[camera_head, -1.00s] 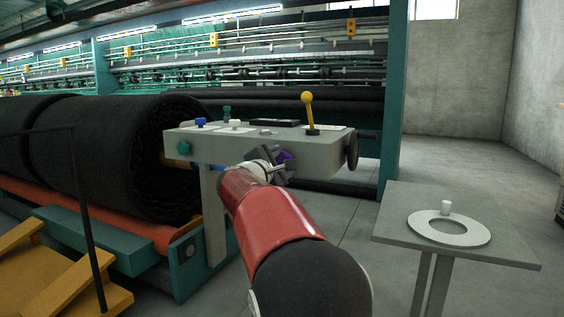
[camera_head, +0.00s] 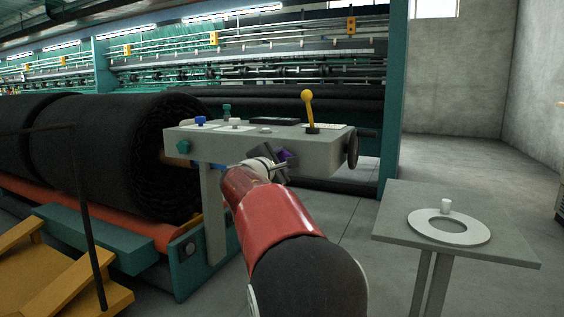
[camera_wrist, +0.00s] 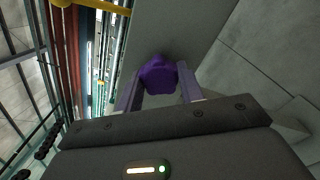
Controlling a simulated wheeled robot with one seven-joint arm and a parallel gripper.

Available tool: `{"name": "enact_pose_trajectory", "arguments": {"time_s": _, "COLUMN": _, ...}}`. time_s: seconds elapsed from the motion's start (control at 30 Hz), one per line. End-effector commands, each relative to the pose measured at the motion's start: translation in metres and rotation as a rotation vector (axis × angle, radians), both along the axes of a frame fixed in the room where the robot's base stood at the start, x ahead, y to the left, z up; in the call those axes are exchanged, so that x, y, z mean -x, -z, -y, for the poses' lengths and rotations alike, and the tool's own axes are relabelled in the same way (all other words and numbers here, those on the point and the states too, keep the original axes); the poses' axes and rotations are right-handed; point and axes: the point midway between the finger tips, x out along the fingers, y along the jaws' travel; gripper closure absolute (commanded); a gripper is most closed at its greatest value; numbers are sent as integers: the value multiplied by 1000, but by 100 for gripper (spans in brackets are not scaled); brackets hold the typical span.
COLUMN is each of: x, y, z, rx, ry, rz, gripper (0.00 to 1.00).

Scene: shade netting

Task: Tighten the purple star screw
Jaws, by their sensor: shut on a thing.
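The purple star screw (camera_wrist: 158,76) sits between the two fingers of my gripper (camera_wrist: 161,86) in the wrist view, and the fingers are shut on it. In the head view only a small part of the purple screw (camera_head: 285,155) shows, at the front face of the grey control box (camera_head: 320,152). My gripper (camera_head: 277,160) is seen from behind there and hides most of the screw. How far the screw is seated in the box cannot be seen.
A yellow-knobbed lever (camera_head: 308,105), blue knob (camera_head: 200,121) and green knob (camera_head: 227,111) stand on the box. A teal star knob (camera_head: 183,147) is on its front left, a black handwheel (camera_head: 352,150) on its right end. A grey table (camera_head: 400,222) holds a white ring (camera_head: 474,235).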

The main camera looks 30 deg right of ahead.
Motion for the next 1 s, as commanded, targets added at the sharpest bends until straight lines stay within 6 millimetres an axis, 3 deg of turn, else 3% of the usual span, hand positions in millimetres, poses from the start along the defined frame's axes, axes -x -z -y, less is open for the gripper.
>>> {"name": "enact_pose_trajectory", "arguments": {"time_s": 0.1, "x": 0, "y": 4, "z": 0, "rx": -34, "ry": -1, "rz": 45, "gripper": 100}}
{"name": "enact_pose_trajectory", "arguments": {"time_s": 0.13, "x": 0, "y": 1, "z": 0, "rx": -36, "ry": -1, "rz": 48, "gripper": 60}}
{"name": "enact_pose_trajectory", "arguments": {"time_s": 0.3, "x": 0, "y": 0, "z": 0, "rx": -34, "ry": 0, "rz": 44, "gripper": 41}}
{"name": "enact_pose_trajectory", "arguments": {"time_s": 0.67, "x": 2, "y": 0, "z": -3, "rx": -34, "ry": -1, "rz": 45, "gripper": 41}}
{"name": "enact_pose_trajectory", "arguments": {"time_s": 1.0, "x": 17, "y": 2, "z": -23, "rx": -34, "ry": -1, "rz": 44, "gripper": 41}}
